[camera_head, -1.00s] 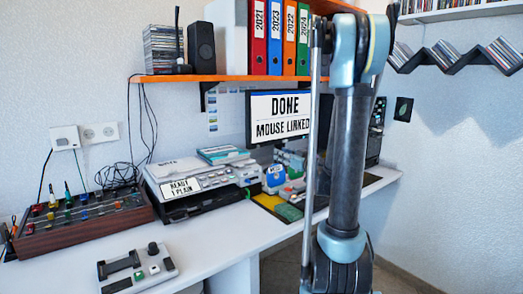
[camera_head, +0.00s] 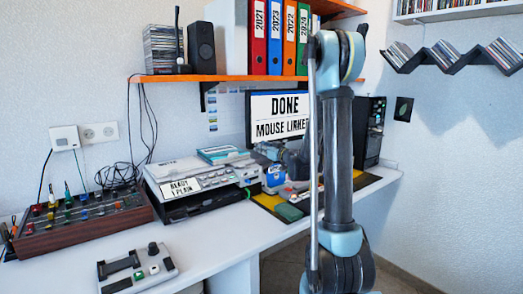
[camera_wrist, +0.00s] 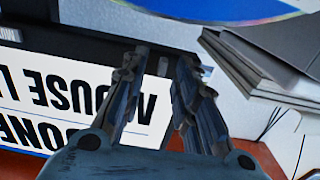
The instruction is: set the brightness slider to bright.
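I cannot make out a brightness slider for certain in either view. The monitor (camera_head: 277,107) stands on the desk under the shelf and reads "DONE" and "MOUSE LINKED". A small dark mark (camera_wrist: 163,66) lies on that bezel, between the fingertips in the picture. My gripper (camera_wrist: 160,65) is open, its fingers a little apart with nothing visibly held. In the head view my arm hides part of the monitor's right side, and the gripper is not clear there.
A grey control box (camera_head: 138,268) with a knob and buttons sits at the desk's front. A wooden panel with coloured knobs (camera_head: 80,220) is at left, beside a grey device (camera_head: 200,180). A disc (camera_wrist: 215,10) and a grey stack (camera_wrist: 260,75) show near my gripper.

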